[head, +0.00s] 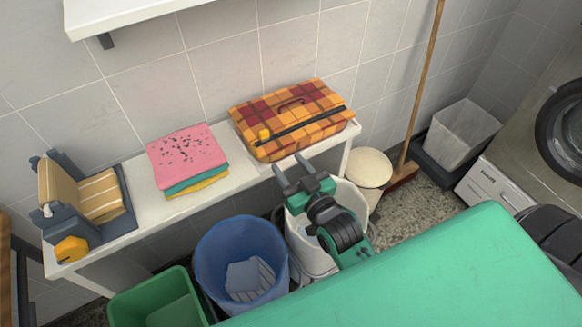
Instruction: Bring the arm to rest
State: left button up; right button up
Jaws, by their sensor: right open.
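My right gripper (292,177) shows in the head view, its arm coming up from the lower right. Its two dark fingers stand apart with nothing visible between them. They are near the front edge of the white bench (240,182), in front of the plaid case (290,118); whether they touch the bench I cannot tell. A stack of folded towels (187,158), pink on top over teal and yellow, lies on the bench to the left of the gripper. My left gripper does not show.
A grey holder (121,219) with striped cloth sits at the bench's left end. A broom (423,80) leans at the wall.

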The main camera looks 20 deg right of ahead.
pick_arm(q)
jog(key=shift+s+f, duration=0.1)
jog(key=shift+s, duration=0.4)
pick_arm(e)
jog(key=s+d+f+g+h, duration=0.1)
jog(key=s+d+f+g, duration=0.1)
jog(key=s+f+g, duration=0.4)
jog(key=s+d+f+g+h, duration=0.1)
jog(key=s+f+g, duration=0.15)
jog(key=s, duration=0.45)
jog(key=s+d+f+g, duration=0.2)
jog(key=s+f+g, duration=0.1)
jog(key=s+g, duration=0.35)
notch_tip(320, 180, down, 31)
jog(key=s, duration=0.2)
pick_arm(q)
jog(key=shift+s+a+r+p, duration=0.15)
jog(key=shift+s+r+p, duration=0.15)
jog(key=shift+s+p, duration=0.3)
pick_arm(e)
jog(key=s+d+f+g, duration=0.1)
jog(key=s+d+f, duration=0.2)
jog(key=s+f, duration=1.5)
jog(key=shift+s+f+n+g+h, duration=0.2)
jog(key=shift+s+n+g+h, duration=0.1)
jog(key=shift+n+g, duration=0.1)
